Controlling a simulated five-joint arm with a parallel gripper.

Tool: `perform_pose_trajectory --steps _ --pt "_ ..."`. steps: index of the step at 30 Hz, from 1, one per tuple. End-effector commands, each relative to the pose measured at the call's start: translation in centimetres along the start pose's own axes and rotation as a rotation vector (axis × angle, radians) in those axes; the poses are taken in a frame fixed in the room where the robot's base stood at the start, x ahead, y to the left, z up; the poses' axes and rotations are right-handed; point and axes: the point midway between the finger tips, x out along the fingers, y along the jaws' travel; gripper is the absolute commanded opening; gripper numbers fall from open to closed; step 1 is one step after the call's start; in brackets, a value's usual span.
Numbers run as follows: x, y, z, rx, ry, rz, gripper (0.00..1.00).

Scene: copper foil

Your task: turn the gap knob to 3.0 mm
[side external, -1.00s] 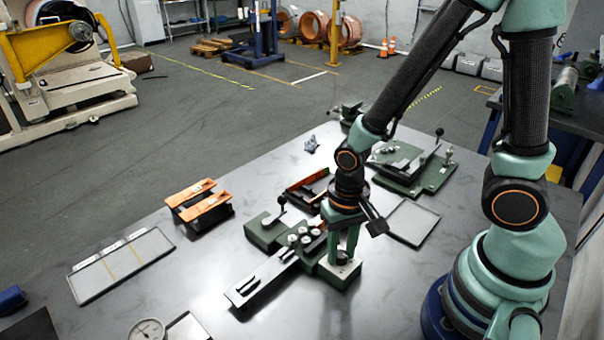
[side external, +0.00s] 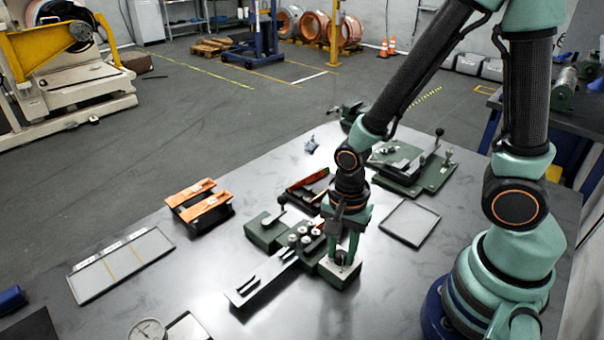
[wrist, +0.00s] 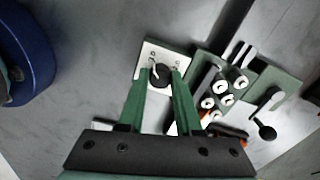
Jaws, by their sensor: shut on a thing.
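The gap knob (wrist: 160,76) is a dark round knob on a pale dial plate (wrist: 153,50) with small dark marks, too small to read. A light pointer-like line shows at the knob, but I cannot tell its exact setting. My gripper (wrist: 161,80) is shut on the knob, with a green finger on each side. In the side view my gripper (side external: 344,256) points straight down over the pale-topped green block (side external: 342,273), and its fingers mostly hide the knob.
A green fixture with several pale rollers (side external: 299,237) and a long rail (side external: 258,283) adjoins the block. A black-knobbed lever (side external: 282,200) stands behind it. Copper pieces on a stand (side external: 200,210) and a grey tray (side external: 122,265) lie left. An empty dark-rimmed tray (side external: 410,223) lies right.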

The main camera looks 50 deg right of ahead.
Motion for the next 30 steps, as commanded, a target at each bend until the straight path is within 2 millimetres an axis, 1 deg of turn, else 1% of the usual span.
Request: perform_pose_trajectory --steps 9,23,24,25,26,30 --pt "-0.06 -0.02 -0.02 0.095 0.0 0.0 0.0" --pt "-0.05 -0.01 -0.03 0.105 0.0 0.0 0.0" --pt "-0.05 -0.01 -0.03 0.105 0.0 0.0 0.45" --pt "-0.05 -0.01 -0.03 0.105 0.0 0.0 0.56" --pt "-0.05 -0.01 -0.03 0.105 0.0 0.0 0.63" --pt "-0.03 -0.01 -0.02 0.105 0.0 0.0 0.63"
